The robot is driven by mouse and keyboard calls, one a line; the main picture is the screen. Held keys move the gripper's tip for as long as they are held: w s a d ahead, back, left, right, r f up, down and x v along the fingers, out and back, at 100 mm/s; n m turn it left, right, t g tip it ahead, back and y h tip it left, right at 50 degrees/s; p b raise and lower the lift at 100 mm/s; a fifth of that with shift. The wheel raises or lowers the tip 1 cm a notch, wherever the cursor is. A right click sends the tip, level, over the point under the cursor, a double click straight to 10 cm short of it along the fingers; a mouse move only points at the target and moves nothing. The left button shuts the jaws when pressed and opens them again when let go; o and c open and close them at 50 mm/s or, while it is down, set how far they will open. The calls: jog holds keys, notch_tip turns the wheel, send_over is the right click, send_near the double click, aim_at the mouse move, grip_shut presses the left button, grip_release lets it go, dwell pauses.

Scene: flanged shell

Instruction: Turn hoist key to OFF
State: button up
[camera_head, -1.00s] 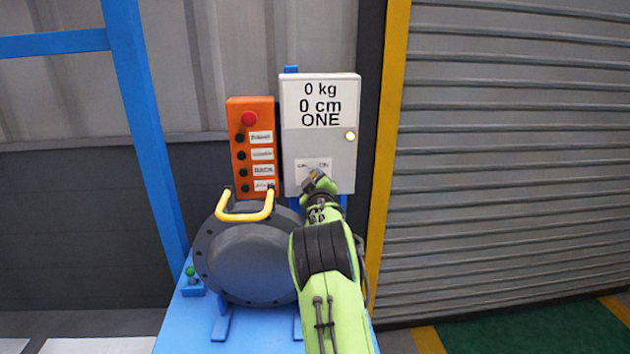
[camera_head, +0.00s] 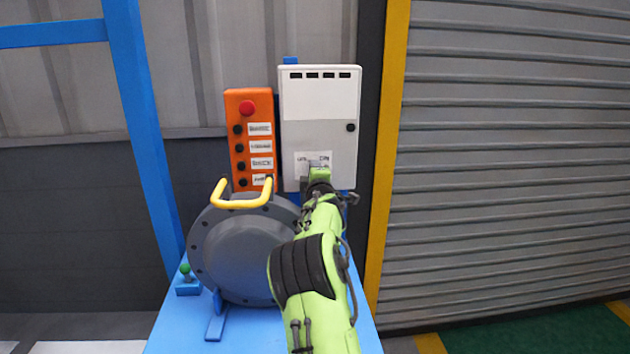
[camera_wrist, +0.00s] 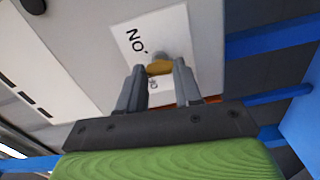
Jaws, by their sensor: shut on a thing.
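The hoist control box (camera_head: 318,108) is a light grey cabinet with a white display panel. Its display shows no text, only several small dark slots, and the round lamp (camera_head: 350,127) is dark. A white label (camera_head: 299,158) near its bottom bears the key switch; the ON mark shows, while the other mark is partly hidden. In the wrist view the brass-coloured hoist key (camera_wrist: 159,68) sits between my two grey fingers. My gripper (camera_head: 316,166) is shut on it, and also shows in the wrist view (camera_wrist: 161,76). The key's exact angle is hard to tell.
An orange button box (camera_head: 238,150) with a red button stands left of the control box. Below it is a dark flanged shell (camera_head: 235,255) with a yellow handle (camera_head: 243,203), on a blue stand (camera_head: 180,325). A grey roller shutter (camera_head: 500,170) fills the right.

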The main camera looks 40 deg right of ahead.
jog(key=n+b, duration=0.1)
jog(key=n, duration=0.1)
jog(key=n+b, duration=0.1)
jog(key=n, duration=0.2)
jog(key=shift+f+n+b, duration=0.2)
jog(key=shift+n+b, duration=0.1)
jog(key=shift+b, duration=0.05)
jog(key=shift+n+b, duration=0.85)
jog(key=shift+n, duration=1.25)
jog(key=o, duration=1)
jog(key=shift+o, duration=0.2)
jog(key=shift+r, duration=0.1)
